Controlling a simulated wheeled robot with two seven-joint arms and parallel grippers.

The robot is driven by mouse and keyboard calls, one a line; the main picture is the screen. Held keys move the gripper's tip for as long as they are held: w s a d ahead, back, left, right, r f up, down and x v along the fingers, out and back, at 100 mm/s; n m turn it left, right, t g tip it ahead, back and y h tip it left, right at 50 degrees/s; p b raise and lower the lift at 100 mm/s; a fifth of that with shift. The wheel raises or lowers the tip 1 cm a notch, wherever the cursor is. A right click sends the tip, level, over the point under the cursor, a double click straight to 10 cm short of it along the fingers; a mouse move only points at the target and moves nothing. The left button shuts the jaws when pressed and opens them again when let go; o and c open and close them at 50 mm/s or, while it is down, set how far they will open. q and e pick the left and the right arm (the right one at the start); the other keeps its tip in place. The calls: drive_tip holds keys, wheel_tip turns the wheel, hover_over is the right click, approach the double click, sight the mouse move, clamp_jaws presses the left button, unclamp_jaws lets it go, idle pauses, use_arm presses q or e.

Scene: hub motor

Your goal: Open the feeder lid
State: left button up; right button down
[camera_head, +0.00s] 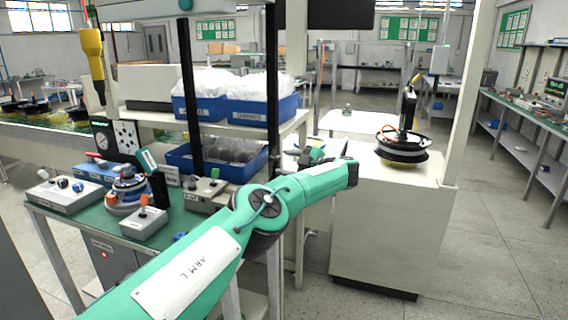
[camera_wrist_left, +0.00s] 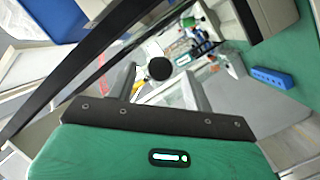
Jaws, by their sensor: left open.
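My left gripper (camera_head: 318,157) is at the end of the green arm, beside the left edge of the white cabinet (camera_head: 395,215). In the left wrist view its two grey fingers (camera_wrist_left: 158,88) are apart. A round black knob (camera_wrist_left: 159,68) shows between or just beyond them; I cannot tell whether they touch it. I cannot make out for sure which part is the feeder lid. The knob may belong to it, and its surroundings are partly hidden by the arm in the head view. My right gripper is in neither view.
A round black-and-white hub part (camera_head: 402,145) sits on the cabinet. Blue bins (camera_head: 262,110) stand on the shelf to the left, above a green bench (camera_head: 100,218) with several devices. A dark post (camera_head: 190,90) stands near my arm. The right aisle is free.

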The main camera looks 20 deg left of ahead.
use_arm(q)
drive_tip(key=b+v, duration=0.1)
drive_tip(key=v, duration=1.1)
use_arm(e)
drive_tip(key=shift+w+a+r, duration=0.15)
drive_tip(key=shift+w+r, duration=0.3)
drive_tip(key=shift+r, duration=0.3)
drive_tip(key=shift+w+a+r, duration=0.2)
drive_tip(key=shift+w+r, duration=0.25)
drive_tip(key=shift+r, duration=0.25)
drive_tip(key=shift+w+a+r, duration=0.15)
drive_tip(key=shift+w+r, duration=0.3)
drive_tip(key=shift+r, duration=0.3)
use_arm(q)
drive_tip(key=shift+s+d+f, duration=0.1)
